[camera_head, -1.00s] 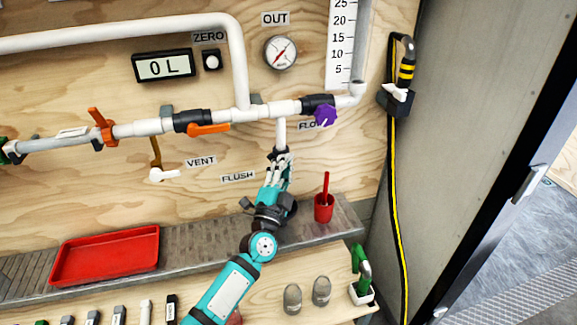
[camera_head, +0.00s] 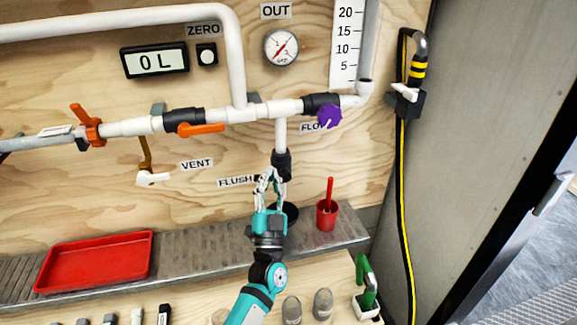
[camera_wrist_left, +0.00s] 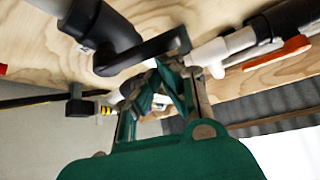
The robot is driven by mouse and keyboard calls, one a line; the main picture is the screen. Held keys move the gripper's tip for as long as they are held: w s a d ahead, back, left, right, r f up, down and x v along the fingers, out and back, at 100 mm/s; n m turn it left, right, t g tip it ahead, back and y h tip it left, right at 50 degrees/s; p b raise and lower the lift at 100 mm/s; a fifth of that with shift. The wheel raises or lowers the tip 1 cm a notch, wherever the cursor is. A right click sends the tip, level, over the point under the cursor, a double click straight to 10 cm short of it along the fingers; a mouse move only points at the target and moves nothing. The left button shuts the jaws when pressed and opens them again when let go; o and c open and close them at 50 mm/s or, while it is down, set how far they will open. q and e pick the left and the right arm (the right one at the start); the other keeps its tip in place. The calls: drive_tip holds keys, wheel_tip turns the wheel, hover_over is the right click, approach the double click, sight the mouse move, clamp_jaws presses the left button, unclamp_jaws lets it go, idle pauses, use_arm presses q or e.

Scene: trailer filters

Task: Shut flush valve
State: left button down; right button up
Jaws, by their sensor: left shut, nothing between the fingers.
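The flush valve (camera_head: 281,165) is a black fitting at the lower end of a short white vertical pipe, beside the FLUSH label (camera_head: 235,181). In the left wrist view its black body (camera_wrist_left: 108,28) and a flat black lever (camera_wrist_left: 138,53) show close up. My left gripper (camera_head: 271,178) is just below and in front of the valve, partly covering it. In the left wrist view the fingertips (camera_wrist_left: 163,72) are shut, empty and close to the lever; I cannot tell whether they touch it. My right gripper is not in view.
A red cup (camera_head: 327,214) and a red tray (camera_head: 97,262) stand on the grey ledge (camera_head: 190,258). An orange-handled valve (camera_head: 200,129) and a purple knob (camera_head: 329,116) are on the pipe above. A yellow-striped hose (camera_head: 405,200) hangs at the right.

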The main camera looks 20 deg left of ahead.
use_arm(q)
drive_tip(key=shift+a+f, duration=0.15)
drive_tip(key=shift+f, duration=0.2)
idle(0.5)
